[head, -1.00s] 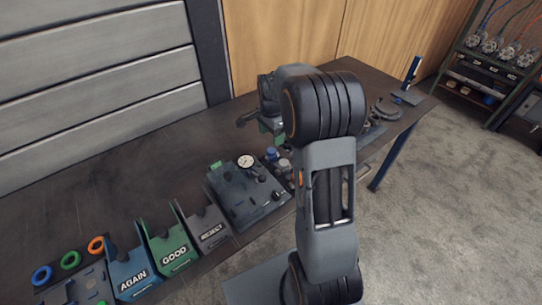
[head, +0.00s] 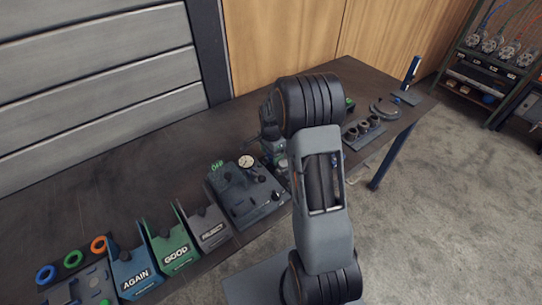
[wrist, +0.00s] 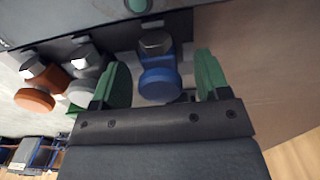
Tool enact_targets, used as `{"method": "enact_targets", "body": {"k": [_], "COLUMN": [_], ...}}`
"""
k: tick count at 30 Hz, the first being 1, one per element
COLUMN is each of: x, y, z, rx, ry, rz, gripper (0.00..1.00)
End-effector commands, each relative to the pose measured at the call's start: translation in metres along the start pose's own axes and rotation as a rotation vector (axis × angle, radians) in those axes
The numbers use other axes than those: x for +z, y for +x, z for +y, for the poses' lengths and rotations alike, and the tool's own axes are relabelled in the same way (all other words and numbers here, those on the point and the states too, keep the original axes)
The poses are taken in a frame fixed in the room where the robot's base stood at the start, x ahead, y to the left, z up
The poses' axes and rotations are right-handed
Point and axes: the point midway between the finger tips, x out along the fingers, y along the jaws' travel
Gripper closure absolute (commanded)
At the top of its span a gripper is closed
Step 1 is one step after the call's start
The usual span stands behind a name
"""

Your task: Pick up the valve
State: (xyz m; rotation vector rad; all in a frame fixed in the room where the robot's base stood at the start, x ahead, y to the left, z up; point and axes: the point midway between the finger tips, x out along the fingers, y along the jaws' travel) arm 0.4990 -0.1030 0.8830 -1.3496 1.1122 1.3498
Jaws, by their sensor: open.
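In the wrist view, a valve with a round blue cap and a grey metal fitting (wrist: 157,84) lies between the two green fingers of my gripper (wrist: 161,76). The fingers are apart, with a visible gap on each side of the blue cap. A valve with a pale grey cap (wrist: 82,92) and one with an orange cap (wrist: 36,100) are to the left, outside the fingers. In the head view my arm hides most of the valves and the fingers.
A dark fixture with a dial gauge (head: 246,162) is on the bench (head: 135,150), left of my gripper. Blue, green and grey bins (head: 172,249) stand along the front edge. Several dark round parts (head: 363,128) lie to the right. The bench's back left is clear.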

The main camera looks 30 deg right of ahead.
Motion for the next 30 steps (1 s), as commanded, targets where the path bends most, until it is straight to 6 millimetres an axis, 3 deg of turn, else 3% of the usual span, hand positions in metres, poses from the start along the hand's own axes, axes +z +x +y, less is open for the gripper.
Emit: {"method": "enact_targets", "body": {"k": [5,23,30], "x": [0.0000,0.0000,-0.0002], "y": [0.0000,-0.0003,-0.0010], "z": [0.0000,-0.0001,-0.0004], "rx": [0.000,0.000,-0.001], "ry": [0.000,0.000,0.000], "rz": [0.000,0.000,0.001], "gripper": [0.33,0.90,0.91]}}
